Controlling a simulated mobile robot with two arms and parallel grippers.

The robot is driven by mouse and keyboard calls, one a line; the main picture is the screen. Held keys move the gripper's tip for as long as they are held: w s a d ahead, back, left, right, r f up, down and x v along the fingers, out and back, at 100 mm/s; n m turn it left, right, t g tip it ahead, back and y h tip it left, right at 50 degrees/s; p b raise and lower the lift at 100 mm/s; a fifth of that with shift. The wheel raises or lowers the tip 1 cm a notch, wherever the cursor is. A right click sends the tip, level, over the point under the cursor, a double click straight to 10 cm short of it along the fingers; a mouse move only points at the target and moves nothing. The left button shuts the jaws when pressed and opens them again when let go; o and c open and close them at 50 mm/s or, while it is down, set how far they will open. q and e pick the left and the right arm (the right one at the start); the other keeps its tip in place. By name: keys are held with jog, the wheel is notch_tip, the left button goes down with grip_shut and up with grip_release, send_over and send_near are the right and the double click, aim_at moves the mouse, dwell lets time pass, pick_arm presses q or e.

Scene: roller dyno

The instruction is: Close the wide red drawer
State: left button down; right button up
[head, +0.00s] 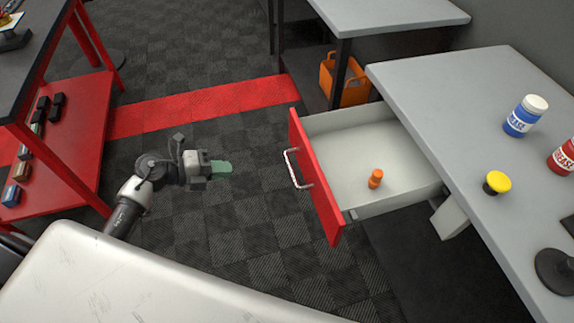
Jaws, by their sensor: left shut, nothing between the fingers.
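The wide red drawer (314,184) stands open under the grey workbench (428,100). Its red front faces left and carries a metal bar handle (297,169). A small orange bottle (375,179) stands inside on the pale drawer floor. My left gripper (221,168) is shut and empty, over the dark floor to the left of the drawer. Its green fingertips point right toward the handle, with a clear gap between them. My right gripper is not in view.
On the workbench stand a blue jar (524,116), a red jar (565,158) and a yellow-topped item (497,183). An orange crate (344,79) sits under the far table. A red-framed shelf (62,150) stands at left. The floor between is clear.

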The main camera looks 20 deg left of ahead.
pick_arm(q)
jog(key=r+p+x, duration=0.1)
jog(key=r+x, duration=0.1)
jog(key=x, duration=1.1)
jog(key=shift+d+m+g, duration=0.3)
jog(key=shift+d+m, duration=0.1)
jog(key=shift+d, duration=0.2)
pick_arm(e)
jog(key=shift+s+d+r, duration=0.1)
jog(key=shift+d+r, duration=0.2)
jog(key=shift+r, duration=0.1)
pick_arm(q)
jog(key=shift+w+f, duration=0.1)
jog(key=shift+w, duration=0.05)
